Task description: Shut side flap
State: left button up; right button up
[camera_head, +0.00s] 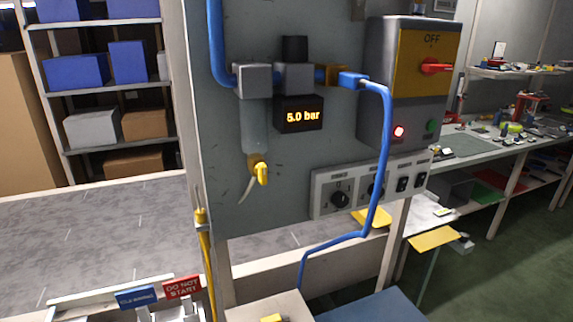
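No part that I can clearly tell as the side flap shows in the head view. A grey upright panel (285,185) fills the middle. It carries a pressure display (298,115) reading 5.0 bar, an air unit with a clear bowl (255,125), and a control box (375,100). The box has a red rotary switch (434,66) on a yellow plate marked OFF and a lit red lamp (398,131). Neither of my grippers is in view.
A blue hose (386,165) runs down the panel's front. A light box top (268,305) and a blue surface (375,306) lie at the bottom. Signs (182,287) stand at the lower left. Shelves (105,85) stand behind left; cluttered workbenches (480,150) stand right. Green floor is open lower right.

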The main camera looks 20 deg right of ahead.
aim_at(425, 242)
jog(key=l+z, duration=0.45)
jog(key=l, duration=0.25)
jog(key=i+l+z, duration=0.1)
jog(key=l+z, duration=0.35)
jog(key=l, duration=0.25)
